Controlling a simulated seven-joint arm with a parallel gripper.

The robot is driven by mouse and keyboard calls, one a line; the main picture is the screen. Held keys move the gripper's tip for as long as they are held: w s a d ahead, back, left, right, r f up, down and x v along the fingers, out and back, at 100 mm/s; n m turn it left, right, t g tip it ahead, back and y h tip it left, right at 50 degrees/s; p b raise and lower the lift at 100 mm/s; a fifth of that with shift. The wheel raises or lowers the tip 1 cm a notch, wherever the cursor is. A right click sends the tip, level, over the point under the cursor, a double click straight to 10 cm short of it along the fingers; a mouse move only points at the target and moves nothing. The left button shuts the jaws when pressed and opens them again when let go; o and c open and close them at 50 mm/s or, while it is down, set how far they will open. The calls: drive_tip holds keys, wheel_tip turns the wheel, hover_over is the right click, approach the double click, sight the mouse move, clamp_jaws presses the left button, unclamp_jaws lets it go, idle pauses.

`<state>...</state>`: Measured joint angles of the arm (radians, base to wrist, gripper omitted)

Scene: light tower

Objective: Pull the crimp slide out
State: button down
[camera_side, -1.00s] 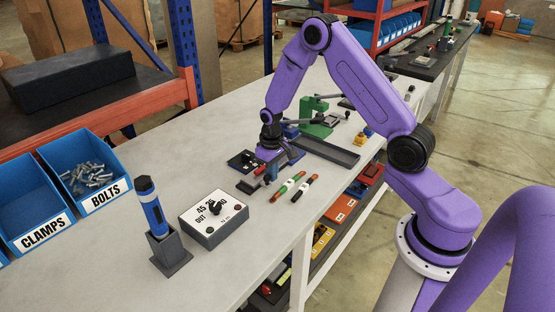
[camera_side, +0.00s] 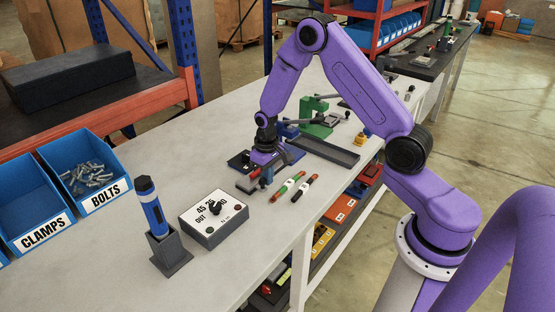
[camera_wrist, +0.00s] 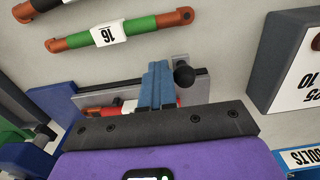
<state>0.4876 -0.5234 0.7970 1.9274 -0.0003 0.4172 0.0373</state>
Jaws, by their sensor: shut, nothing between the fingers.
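The crimp slide looks like a grey bar (camera_wrist: 200,88) with a black ball knob (camera_wrist: 183,75) at its right end in the wrist view. A red-and-white piece (camera_wrist: 98,111) lies along it, partly hidden by my gripper. My gripper's blue fingers (camera_wrist: 158,85) are shut together and empty, just left of the knob in that view; I cannot tell whether they touch it. In the side view my gripper (camera_side: 265,180) is low over the small dark fixture (camera_side: 246,186), with the knob hidden there.
A grey dial box (camera_side: 213,219) and a blue tool in a holder (camera_side: 153,208) stand nearer. A green press (camera_side: 316,118) and dark tray (camera_side: 325,150) are behind.

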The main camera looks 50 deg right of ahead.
drive_tip(key=shift+r, duration=0.15)
idle(0.4)
drive_tip(key=shift+d+r, duration=0.75)
drive_tip(key=shift+r, duration=2.6)
wheel_tip(320, 180, up, 17)
drive_tip(key=s+a+n, duration=0.6)
drive_tip(key=s+a, duration=0.5)
drive_tip(key=s, duration=0.1)
drive_tip(key=s+f+n, duration=0.2)
drive_tip(key=s+n, duration=0.1)
drive_tip(key=s, duration=0.6)
drive_tip(key=s+f+n, duration=0.2)
drive_tip(key=s+n, duration=0.1)
drive_tip(key=s, duration=0.7)
drive_tip(key=shift+s+a+n, duration=0.25)
drive_tip(key=shift+a+n, duration=0.05)
drive_tip(key=shift+a, duration=0.1)
